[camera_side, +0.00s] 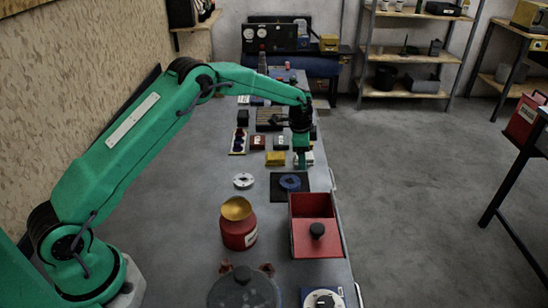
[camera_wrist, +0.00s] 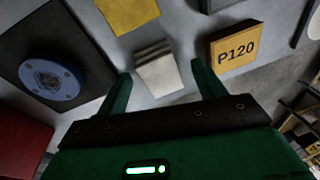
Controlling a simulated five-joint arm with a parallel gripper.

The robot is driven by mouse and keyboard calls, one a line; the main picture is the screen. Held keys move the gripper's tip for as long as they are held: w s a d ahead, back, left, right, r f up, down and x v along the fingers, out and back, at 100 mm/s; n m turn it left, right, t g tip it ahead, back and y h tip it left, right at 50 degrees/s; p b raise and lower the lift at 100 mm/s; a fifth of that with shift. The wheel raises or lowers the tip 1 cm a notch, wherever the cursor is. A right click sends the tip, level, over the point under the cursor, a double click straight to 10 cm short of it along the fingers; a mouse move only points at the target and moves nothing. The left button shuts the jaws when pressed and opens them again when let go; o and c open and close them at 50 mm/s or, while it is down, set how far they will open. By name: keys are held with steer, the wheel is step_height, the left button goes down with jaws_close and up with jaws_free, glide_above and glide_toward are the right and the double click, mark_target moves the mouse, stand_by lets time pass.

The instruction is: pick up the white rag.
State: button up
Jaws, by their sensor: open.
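The white rag (camera_wrist: 158,72) is a small folded stack of off-white cloth lying on the grey bench (camera_wrist: 190,25). In the wrist view it lies between the two green fingers of my gripper (camera_wrist: 161,70), with a gap on each side. In the side view my gripper (camera_side: 301,160) points down over the bench near its right edge, and the rag (camera_side: 309,158) shows only partly beside the fingers. My gripper is open and holds nothing. The exact height of the fingertips above the bench is hard to tell.
A tan block marked P120 (camera_wrist: 236,46) lies right of the rag, and a yellow block (camera_wrist: 130,13) lies beyond it. A blue disc (camera_wrist: 49,77) sits on a black mat to the left. A red open box (camera_side: 308,206) stands nearer the side camera.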

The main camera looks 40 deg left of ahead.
stand_by(0.5)
steer(key=c, duration=1.1)
steer(key=shift+o, duration=0.2)
steer(key=shift+w+r, duration=0.1)
steer(key=shift+r, duration=0.7)
step_height(320, 180, up, 2)
steer(key=shift+r, duration=0.15)
steer(key=s+d+r, duration=0.2)
steer(key=d, duration=0.1)
steer(key=s+d+r, duration=0.2)
steer(key=d, duration=0.1)
steer(key=s+d+r, duration=0.2)
steer(key=d+r, duration=0.1)
steer(key=d, duration=0.1)
